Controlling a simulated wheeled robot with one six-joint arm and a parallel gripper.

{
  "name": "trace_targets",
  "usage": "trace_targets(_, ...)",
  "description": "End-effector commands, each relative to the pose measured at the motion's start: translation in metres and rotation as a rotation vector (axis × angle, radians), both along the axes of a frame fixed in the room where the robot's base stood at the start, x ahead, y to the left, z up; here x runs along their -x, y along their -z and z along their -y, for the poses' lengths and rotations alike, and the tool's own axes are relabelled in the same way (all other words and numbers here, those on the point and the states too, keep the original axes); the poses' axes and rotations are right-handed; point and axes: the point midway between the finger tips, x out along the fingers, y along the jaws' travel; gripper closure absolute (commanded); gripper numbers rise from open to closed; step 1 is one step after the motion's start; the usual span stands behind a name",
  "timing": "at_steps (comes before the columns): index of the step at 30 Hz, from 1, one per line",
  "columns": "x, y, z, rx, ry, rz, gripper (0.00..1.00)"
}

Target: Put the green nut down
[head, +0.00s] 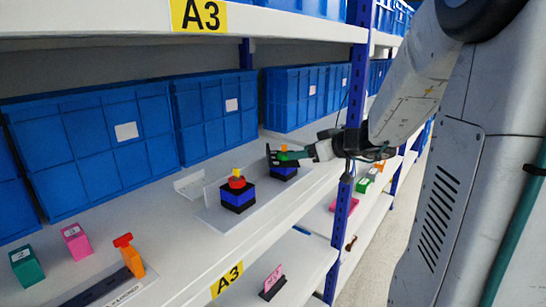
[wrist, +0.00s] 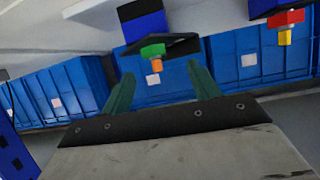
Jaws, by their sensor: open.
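The green nut (wrist: 153,51) sits around an orange-tipped post (wrist: 156,66) on a blue-and-black block (wrist: 143,22) in the wrist view, which looks upside down. My gripper (wrist: 160,78) is open, with its green fingers apart on either side of the nut and a gap to it. In the head view my gripper (head: 287,156) is at the top of the farther blue-and-black block (head: 284,172). The nut is hard to tell from the green fingers there.
A second blue-and-black block (head: 238,198) with a red nut (head: 237,183) stands nearer on the shelf. Blue bins (head: 100,140) line the back. A blue post (head: 349,130) rises beside my arm. Small coloured blocks (head: 76,240) and an orange switch (head: 132,260) stand at the left.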

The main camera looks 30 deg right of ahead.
Motion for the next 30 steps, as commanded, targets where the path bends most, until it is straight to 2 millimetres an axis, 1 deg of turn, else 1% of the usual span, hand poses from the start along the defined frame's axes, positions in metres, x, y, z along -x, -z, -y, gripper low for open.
trace_targets(1, -0.003, 0.002, 0.006, 0.008, 0.012, 0.008, 0.39)
trace_targets(3, -0.009, 0.004, 0.008, 0.014, 0.017, 0.015, 0.39)
trace_targets(11, -0.036, 0.013, -0.002, 0.015, 0.014, 0.016, 0.39)
trace_targets(15, -0.056, 0.019, -0.009, 0.015, 0.013, 0.015, 0.39)
trace_targets(18, -0.067, 0.024, -0.011, 0.015, 0.015, 0.014, 0.39)
trace_targets(21, -0.072, 0.025, -0.012, 0.016, 0.016, 0.015, 0.39)
trace_targets(27, -0.072, 0.026, -0.013, 0.015, 0.014, 0.015, 0.39)
trace_targets(28, -0.073, 0.026, -0.014, 0.015, 0.014, 0.015, 0.44)
trace_targets(29, -0.072, 0.026, -0.014, 0.015, 0.014, 0.015, 0.52)
trace_targets(30, -0.073, 0.026, -0.014, 0.015, 0.014, 0.015, 0.63)
